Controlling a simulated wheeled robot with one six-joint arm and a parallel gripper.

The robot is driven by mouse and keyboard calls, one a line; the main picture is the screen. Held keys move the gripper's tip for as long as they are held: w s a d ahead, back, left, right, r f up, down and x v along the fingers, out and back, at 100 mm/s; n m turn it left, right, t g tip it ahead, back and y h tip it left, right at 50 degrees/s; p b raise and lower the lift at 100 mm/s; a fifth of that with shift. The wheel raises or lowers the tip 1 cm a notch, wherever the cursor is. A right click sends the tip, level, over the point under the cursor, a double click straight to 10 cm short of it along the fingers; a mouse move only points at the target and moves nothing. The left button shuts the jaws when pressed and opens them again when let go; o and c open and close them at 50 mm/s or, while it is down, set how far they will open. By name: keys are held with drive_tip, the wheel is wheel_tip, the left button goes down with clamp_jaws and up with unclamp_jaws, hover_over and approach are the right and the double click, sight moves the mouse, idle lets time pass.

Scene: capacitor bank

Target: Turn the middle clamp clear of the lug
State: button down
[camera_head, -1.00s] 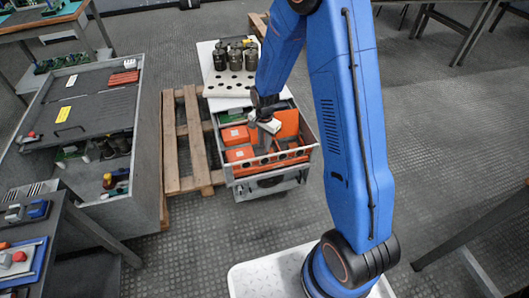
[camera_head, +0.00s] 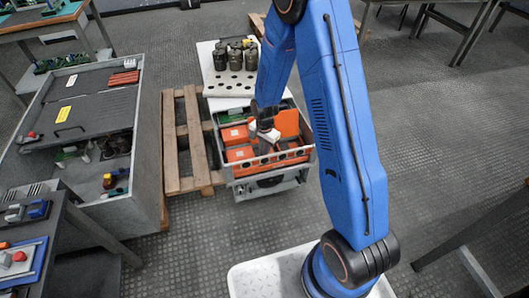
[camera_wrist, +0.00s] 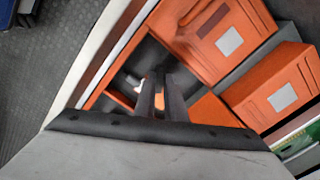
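My gripper (camera_wrist: 160,84) reaches down into the open grey drawer (camera_head: 226,166) of the capacitor bank. In the wrist view its two grey fingers stand a little apart, over a dark recess beside the orange capacitor blocks (camera_wrist: 222,38). A small patch of orange and white shows between and just left of the fingers. I cannot make out the middle clamp or its lug; they are too small or hidden by the fingers. In the head view the fingertips are hidden inside the drawer among orange blocks (camera_head: 238,154).
A white perforated tray (camera_head: 232,88) with several dark cylinders (camera_head: 236,58) stands behind the drawer. A wooden pallet (camera_head: 170,140) lies to the left, beside a grey cabinet (camera_head: 146,190). The drawer walls and orange blocks closely surround my gripper. Open floor lies right of my arm.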

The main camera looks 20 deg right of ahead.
drive_tip(key=shift+n, duration=0.3)
drive_tip(key=n, duration=1)
drive_tip(key=shift+n, duration=0.4)
idle(0.5)
drive_tip(key=c, duration=2.1)
unclamp_jaws()
wheel_tip(320, 180, up, 18)
drive_tip(key=shift+f, duration=0.25)
